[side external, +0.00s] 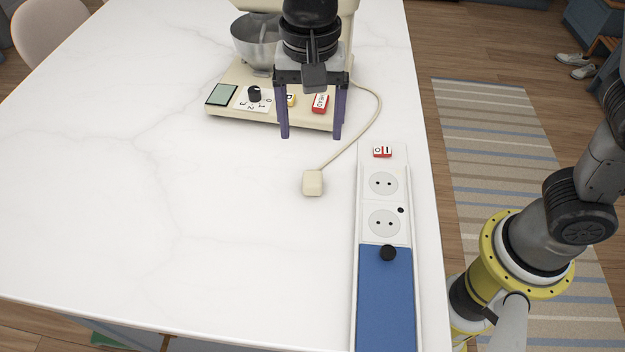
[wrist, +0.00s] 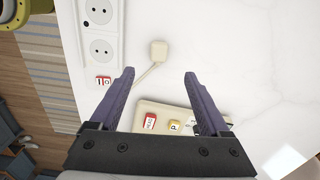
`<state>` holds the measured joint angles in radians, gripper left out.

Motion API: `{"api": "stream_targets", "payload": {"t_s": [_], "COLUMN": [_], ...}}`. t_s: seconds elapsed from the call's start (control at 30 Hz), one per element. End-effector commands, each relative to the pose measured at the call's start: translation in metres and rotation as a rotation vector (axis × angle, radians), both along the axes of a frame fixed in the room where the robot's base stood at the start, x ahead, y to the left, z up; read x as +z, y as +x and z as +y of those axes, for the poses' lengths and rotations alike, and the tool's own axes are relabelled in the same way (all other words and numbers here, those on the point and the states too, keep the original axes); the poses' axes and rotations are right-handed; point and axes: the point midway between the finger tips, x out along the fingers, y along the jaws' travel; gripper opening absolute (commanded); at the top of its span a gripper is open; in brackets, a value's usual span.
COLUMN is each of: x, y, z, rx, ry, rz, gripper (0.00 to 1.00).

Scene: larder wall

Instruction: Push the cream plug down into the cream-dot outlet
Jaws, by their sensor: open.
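The cream plug (side external: 313,183) lies on the white counter, left of the outlet strip, with its cord running back to the mixer. It also shows in the wrist view (wrist: 158,50), beyond and between my fingertips. Two round outlets show on the strip: the farther one (side external: 384,184) and the nearer one (side external: 384,223). A black dot (side external: 401,210) sits by the nearer outlet; a cream dot is too faint to make out. My gripper (side external: 310,132) is open and empty, its purple fingers pointing down in front of the mixer, apart from the plug.
The cream mixer base (side external: 235,104) carries a dial, a small screen, a yellow button and a red switch, behind my fingers. A red-and-white switch (side external: 382,152) tops the strip. A blue cover (side external: 386,300) with a black knob (side external: 388,253) covers its near part. The left counter is clear.

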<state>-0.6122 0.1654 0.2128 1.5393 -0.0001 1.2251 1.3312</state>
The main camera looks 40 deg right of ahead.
Motion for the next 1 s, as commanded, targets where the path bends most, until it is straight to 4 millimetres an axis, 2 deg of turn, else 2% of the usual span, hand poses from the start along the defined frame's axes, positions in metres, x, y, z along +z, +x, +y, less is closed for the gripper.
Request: {"api": "stream_targets", "payload": {"t_s": [0.27,0.37,0.6,0.7,0.83,1.0], "x": [-0.004,-0.016,-0.061,-0.075,-0.084,-0.086], "y": [0.0,0.0,-0.001,0.0,0.0,0.001], "z": [-0.001,-0.001,-0.002,-0.002,-0.002,-0.001], "rx": [-0.001,-0.001,-0.001,-0.001,-0.001,-0.001], "ry": [-0.001,-0.002,-0.003,-0.001,0.0,0.001], "rz": [0.001,0.003,0.004,0.002,0.0,-0.001], "gripper": [0.8,0.8,0.8,0.8,0.8,0.8]}}
